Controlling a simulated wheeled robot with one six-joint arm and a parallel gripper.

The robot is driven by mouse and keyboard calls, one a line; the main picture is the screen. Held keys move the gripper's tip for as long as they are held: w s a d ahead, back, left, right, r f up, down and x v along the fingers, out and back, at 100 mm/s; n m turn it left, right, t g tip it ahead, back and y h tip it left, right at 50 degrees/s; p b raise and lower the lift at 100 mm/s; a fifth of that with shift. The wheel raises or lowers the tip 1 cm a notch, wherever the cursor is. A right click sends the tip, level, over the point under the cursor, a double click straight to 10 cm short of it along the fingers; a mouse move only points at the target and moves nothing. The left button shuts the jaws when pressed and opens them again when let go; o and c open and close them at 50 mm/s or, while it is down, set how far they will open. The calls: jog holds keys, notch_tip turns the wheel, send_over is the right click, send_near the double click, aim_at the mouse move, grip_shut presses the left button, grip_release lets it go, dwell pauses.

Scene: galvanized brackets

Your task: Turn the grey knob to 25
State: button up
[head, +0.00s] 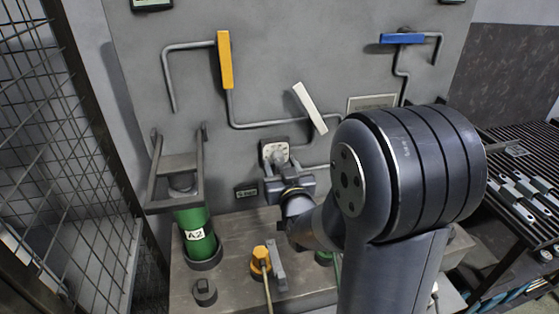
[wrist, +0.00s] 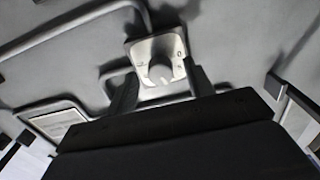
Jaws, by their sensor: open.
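The grey knob (head: 279,157) sits on a pale square plate (head: 267,147) on the grey wall panel. In the wrist view the round knob (wrist: 161,70) shows at the lower part of its plate (wrist: 140,50), with small marks too blurred to read. My gripper (head: 281,169) is open in front of the knob. In the wrist view its two dark fingers (wrist: 160,78) stand apart, one on each side of the knob. I cannot tell whether either touches it. The pointer's setting is not readable.
Pipes run around the knob, with a yellow lever (head: 225,60), a white lever (head: 310,107) and a blue lever (head: 402,39). A green cylinder marked A2 (head: 196,233) stands at lower left. A yellow-orange plug (head: 261,257) sits on the ledge. A wire mesh (head: 60,130) borders the left.

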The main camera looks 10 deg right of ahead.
jog(key=shift+w, duration=0.75)
jog(key=c, duration=1)
jog(key=shift+o, duration=0.2)
jog(key=shift+b, duration=0.3)
